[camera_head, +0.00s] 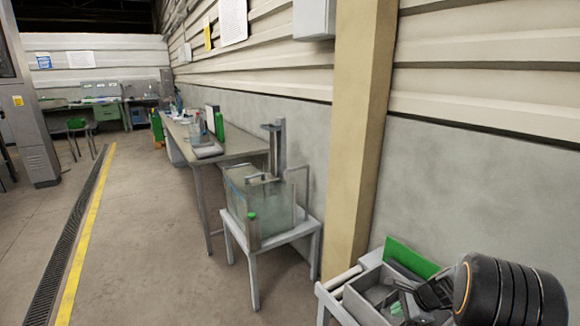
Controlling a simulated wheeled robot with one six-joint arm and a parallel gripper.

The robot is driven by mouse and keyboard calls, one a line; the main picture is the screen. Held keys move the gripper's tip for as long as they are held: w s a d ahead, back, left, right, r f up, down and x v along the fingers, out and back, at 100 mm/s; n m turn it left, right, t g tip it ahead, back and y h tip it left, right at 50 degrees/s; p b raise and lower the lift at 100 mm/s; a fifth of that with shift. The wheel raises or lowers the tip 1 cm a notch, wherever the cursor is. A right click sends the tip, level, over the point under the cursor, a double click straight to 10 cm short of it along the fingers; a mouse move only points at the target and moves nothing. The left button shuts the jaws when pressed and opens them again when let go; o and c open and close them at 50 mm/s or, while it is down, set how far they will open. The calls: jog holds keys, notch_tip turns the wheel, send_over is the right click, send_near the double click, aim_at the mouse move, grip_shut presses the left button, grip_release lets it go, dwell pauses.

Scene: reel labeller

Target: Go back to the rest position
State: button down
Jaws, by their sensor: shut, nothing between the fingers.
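My gripper (428,294) is at the lower right, at the end of my thick black wrist with an orange ring. It is shut and empty. It sits over or just in front of a grey open bin (362,298) with small green and grey items inside. My wrist covers the right part of the bin, and the picture edge cuts it off.
A green panel (411,257) stands behind the bin against the wall. A beige post (357,140) rises to its left. Further left, a clear tank (262,200) stands on a white stand (283,240), with a long workbench (230,146) beyond. The floor at left is open.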

jog(key=s+a+r+n+h+p, duration=0.2)
jog(key=s+a+r+n+p, duration=0.1)
jog(key=s+a+r+n, duration=0.5)
jog(key=s+a+r+n+h+p, duration=0.3)
jog(key=s+a+r+n, duration=0.4)
jog(key=r, duration=0.8)
jog(key=s+n+p, duration=0.1)
jog(key=s+n, duration=0.2)
jog(key=n, duration=0.1)
jog(key=shift+s+a+r, duration=0.15)
jog(key=shift+s+a, duration=0.2)
jog(key=shift+s, duration=0.05)
jog(key=shift+d, duration=0.1)
